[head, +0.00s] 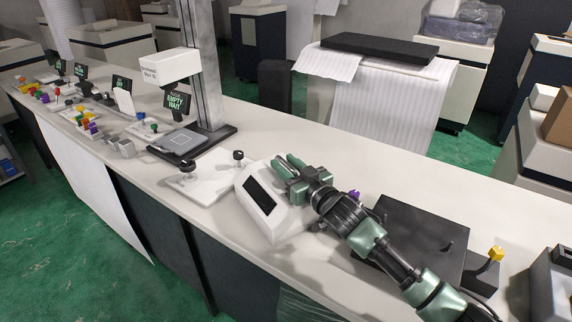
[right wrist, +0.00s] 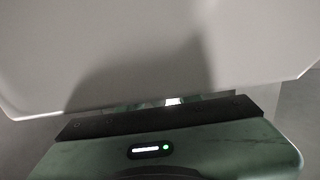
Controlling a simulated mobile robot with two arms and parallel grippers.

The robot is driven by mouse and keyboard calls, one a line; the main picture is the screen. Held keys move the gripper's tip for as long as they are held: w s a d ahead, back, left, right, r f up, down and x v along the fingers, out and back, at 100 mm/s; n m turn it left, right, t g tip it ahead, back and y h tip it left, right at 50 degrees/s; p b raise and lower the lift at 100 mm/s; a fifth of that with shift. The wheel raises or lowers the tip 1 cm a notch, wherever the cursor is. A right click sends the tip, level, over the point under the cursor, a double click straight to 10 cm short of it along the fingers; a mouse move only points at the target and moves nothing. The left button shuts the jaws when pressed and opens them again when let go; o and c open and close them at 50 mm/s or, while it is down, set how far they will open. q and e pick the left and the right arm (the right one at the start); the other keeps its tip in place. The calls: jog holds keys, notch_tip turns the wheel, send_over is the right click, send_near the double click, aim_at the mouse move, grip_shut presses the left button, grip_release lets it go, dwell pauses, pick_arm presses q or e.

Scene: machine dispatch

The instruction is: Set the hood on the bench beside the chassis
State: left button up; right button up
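The hood (head: 263,204) is a white box-like cover with a dark rectangular window, tilted at the front part of the bench (head: 330,165). My right gripper (head: 284,163) is at its upper right edge in the head view, green fingers pointing away to the upper left. In the right wrist view a large pale surface (right wrist: 240,50), apparently the hood, fills the space before the gripper and hides the fingertips, so its grip is unclear. A white plate with two black knobs (head: 205,177) lies left of the hood; I cannot tell whether it is the chassis. My left gripper is out of view.
A dark square slab (head: 415,232) lies under my right arm, with a yellow knob (head: 495,254) beside it. A post with a grey platform (head: 180,142) stands farther left, past the white plate. Small coloured parts (head: 70,100) crowd the far left. The bench's back strip is clear.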

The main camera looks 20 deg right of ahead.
jog(key=shift+s+r, duration=0.1)
jog(key=shift+s, duration=0.05)
jog(key=v, duration=1.1)
jog(key=shift+s+b, duration=0.35)
jog(key=shift+b, duration=0.1)
jog(key=shift+d+r, duration=0.1)
jog(key=shift+r, duration=0.15)
